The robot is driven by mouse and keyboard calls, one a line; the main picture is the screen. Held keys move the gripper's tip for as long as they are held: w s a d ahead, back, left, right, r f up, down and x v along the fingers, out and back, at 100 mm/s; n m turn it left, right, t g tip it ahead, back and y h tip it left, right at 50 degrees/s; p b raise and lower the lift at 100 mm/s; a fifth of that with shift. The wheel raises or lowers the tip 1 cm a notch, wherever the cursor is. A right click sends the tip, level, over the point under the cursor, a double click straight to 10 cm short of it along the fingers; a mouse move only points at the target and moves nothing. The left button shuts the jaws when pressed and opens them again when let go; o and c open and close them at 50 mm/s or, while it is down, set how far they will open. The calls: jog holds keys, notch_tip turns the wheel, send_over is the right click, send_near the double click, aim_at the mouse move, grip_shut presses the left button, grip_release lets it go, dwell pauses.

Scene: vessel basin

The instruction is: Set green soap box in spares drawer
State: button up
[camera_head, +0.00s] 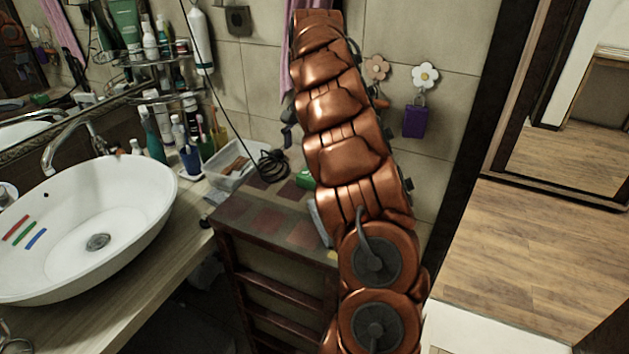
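A small green box (305,179), which looks like the green soap box, sits toward the back of a dark wooden cabinet (228,222) with a tiled top. My copper arm hides its right part. The cabinet's front has horizontal wooden sections (285,292), partly behind my arm. I cannot tell which of them is the spares drawer or whether any is open. My gripper does not show clearly; my arm rises across the middle of the view and covers what is behind it.
A white oval basin (125,205) with colored strips stands on a counter at left. A clear plastic bin (229,179), a dark coiled cable (273,166) and several bottles are near the back wall. A purple box (415,121) hangs on the wall. Wooden floor (530,245) is clear at right.

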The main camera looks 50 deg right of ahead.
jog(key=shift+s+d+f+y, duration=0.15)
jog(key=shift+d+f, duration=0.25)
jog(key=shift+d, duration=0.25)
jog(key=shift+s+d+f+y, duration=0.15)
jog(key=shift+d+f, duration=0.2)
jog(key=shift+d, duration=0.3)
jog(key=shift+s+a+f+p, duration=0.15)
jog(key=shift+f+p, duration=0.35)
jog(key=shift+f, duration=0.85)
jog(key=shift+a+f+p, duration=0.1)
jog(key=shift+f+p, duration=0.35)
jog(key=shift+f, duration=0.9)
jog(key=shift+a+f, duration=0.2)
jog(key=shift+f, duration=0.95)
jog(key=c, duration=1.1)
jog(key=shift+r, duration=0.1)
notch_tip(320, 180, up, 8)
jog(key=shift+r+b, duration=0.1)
jog(key=shift+b, duration=0.6)
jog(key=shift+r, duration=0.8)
